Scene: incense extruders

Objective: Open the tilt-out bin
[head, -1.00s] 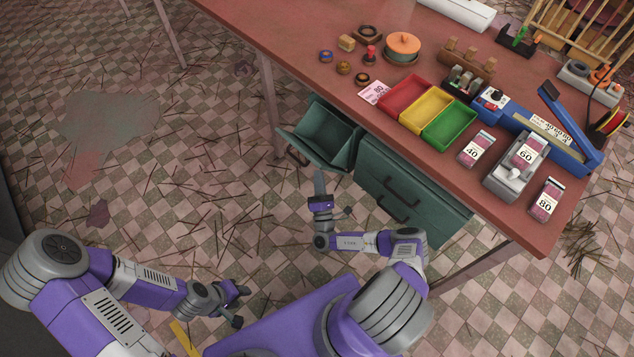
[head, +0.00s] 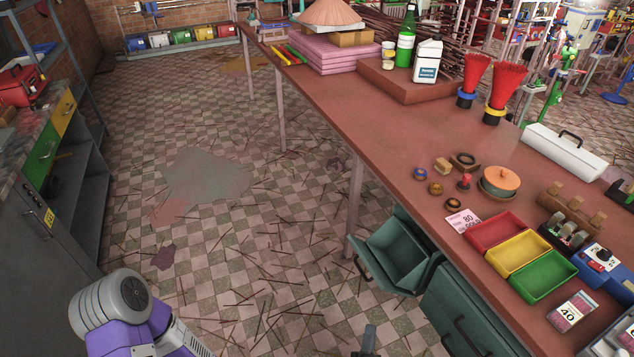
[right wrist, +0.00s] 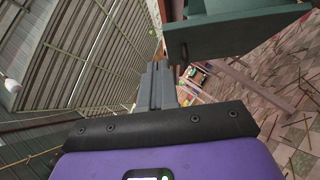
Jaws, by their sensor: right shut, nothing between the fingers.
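The green tilt-out bin (head: 409,258) hangs under the red table's near edge in the head view. It is tilted outward, its open top and inner walls showing, with a dark handle (head: 362,272) on its front. In the right wrist view a dark green box part, likely this bin (right wrist: 240,36), is at the upper right. My right gripper (head: 369,338) shows only its tip at the bottom of the head view, below and apart from the bin. In the right wrist view its fingers (right wrist: 158,82) are together and empty. My left gripper is out of view.
A green drawer unit (head: 470,318) with dark handles is beside the bin. The table (head: 400,155) carries red, yellow and green trays (head: 543,276), small jars and boxes. A grey cabinet (head: 45,235) stands at left. The checkered floor between, strewn with sticks, is open.

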